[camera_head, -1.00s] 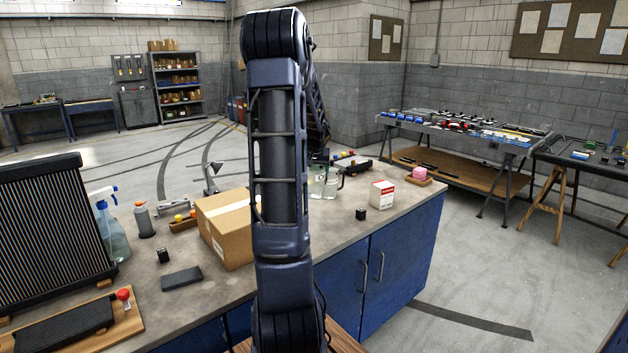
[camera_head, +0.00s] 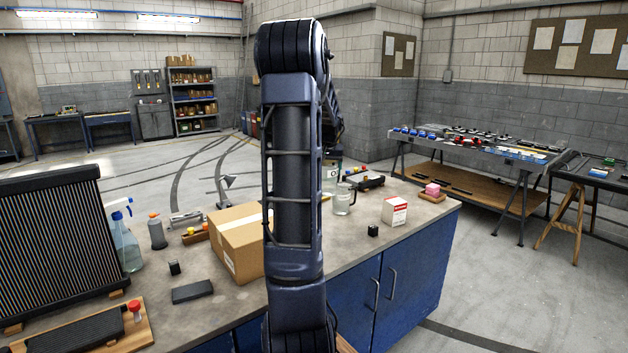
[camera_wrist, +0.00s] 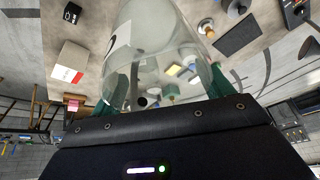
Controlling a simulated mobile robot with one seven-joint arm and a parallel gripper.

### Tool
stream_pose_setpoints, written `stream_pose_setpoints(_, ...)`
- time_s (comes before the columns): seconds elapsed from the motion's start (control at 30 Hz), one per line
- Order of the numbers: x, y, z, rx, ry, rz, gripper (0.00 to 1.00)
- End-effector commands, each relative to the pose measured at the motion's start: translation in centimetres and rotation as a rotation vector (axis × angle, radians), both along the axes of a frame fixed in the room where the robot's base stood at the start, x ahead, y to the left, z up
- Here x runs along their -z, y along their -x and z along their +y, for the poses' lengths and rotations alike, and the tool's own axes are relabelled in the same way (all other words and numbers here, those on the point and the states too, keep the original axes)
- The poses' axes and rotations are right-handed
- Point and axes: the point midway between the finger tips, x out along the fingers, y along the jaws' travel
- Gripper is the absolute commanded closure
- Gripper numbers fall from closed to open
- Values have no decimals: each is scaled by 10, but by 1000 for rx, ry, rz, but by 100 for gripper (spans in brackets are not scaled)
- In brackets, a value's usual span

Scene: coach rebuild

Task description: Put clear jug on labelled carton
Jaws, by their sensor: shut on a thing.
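The clear jug (camera_wrist: 145,30), see-through with a white label bearing a dark mark, stands between the green fingers of my gripper (camera_wrist: 166,82) in the wrist view. The gripper is shut on it. In the head view the jug (camera_head: 331,176) shows only partly, beside my arm; the gripper is hidden there. The jug appears raised off the bench. The labelled carton (camera_head: 240,248) is a brown cardboard box with pale tape and a small label, standing on the bench left of my arm. My arm covers its right edge.
A glass mug with a handle (camera_head: 344,202) stands right of my arm. A red-and-white box (camera_head: 395,211) and a black cube (camera_head: 373,230) are farther right. A spray bottle (camera_head: 125,240), small bottle (camera_head: 156,232) and dark pad (camera_head: 192,291) are left of the carton. The carton's top looks clear.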

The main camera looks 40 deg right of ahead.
Motion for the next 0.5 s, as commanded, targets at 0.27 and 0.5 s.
stream_pose_setpoints(0.27,-26,-23,42,-78,-8,-10,51)
stream_pose_setpoints(0.5,-64,-53,119,-214,-17,-15,51)
